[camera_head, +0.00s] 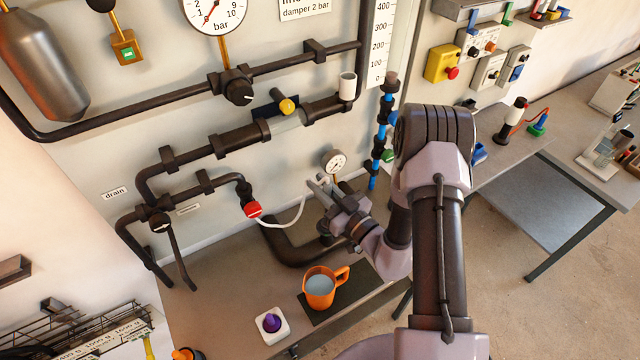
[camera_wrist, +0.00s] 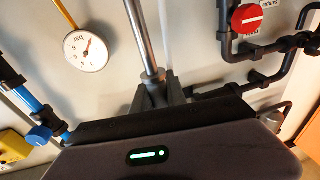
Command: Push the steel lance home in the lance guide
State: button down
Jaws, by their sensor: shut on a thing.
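My gripper (camera_head: 322,190) is in front of the panel, low and near the middle of the head view. In the wrist view its grey jaws (camera_wrist: 157,94) are shut on a steel rod, the steel lance (camera_wrist: 140,38). The lance runs from the jaws up to the top edge of the wrist view, with a collar at the jaws. In the head view the lance is hard to separate from the jaws. I cannot make out the lance guide or how deep the lance sits in it.
A small gauge (camera_head: 334,162) is close beside my gripper; it also shows in the wrist view (camera_wrist: 86,51). An orange mug (camera_head: 319,287) and a white block with a purple knob (camera_head: 271,324) stand below.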

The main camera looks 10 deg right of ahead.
notch_tip(320, 180, down, 7)
jog(key=b, duration=0.4)
dwell(2.1)
jog(key=shift+r+p, duration=4.75)
jog(key=shift+r, duration=0.15)
jog(key=shift+p, duration=0.35)
